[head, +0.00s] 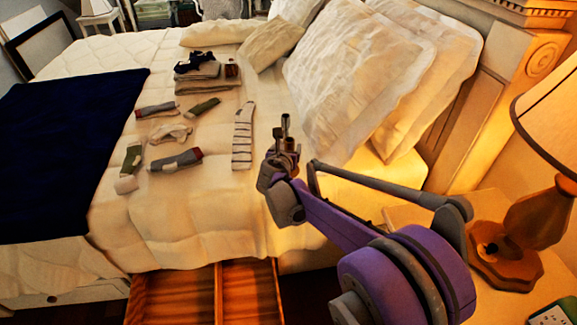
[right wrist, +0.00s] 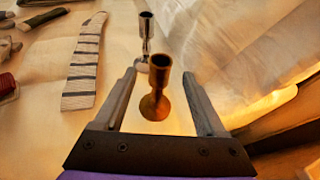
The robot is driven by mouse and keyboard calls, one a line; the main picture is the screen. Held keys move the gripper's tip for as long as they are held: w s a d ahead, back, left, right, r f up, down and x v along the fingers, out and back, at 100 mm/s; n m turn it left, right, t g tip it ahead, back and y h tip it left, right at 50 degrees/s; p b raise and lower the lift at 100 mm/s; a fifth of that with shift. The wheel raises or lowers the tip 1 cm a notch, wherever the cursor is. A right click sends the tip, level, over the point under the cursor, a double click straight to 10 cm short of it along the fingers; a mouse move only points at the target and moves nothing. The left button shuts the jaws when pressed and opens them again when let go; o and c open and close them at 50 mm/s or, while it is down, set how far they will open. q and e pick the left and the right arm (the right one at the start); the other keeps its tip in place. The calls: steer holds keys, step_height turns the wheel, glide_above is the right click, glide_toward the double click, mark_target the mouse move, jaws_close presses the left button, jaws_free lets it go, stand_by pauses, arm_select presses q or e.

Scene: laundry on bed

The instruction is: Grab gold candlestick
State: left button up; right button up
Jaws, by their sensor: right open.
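The gold candlestick (right wrist: 157,92) stands upright in the right wrist view, between the two fingers of my right gripper (right wrist: 159,74). The fingers are open, with a visible gap on each side of it. A silver candlestick (right wrist: 145,38) stands just beyond it, past the fingertips. In the head view my right gripper (head: 283,152) is low over the bed near the pillows. There the silver candlestick (head: 285,122) shows above the gripper, and the gold one is largely hidden among the fingers. My left gripper is not in view.
A striped sock (head: 243,135) lies left of the gripper, with several rolled socks further left. Folded clothes (head: 198,76) lie farther back. Large pillows (head: 350,75) stand close on the right. A lamp (head: 530,225) stands at the right; an open drawer (head: 217,290) is below the bed.

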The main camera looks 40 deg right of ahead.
mark_target(290, 140)
steer(key=shift+x, duration=1.15)
steer(key=b+x, duration=0.1)
steer(key=x, duration=0.4)
steer(key=shift+w+d+b, duration=0.25)
steer(key=shift+d+b, duration=0.05)
steer(key=shift+b, duration=0.05)
jaws_close()
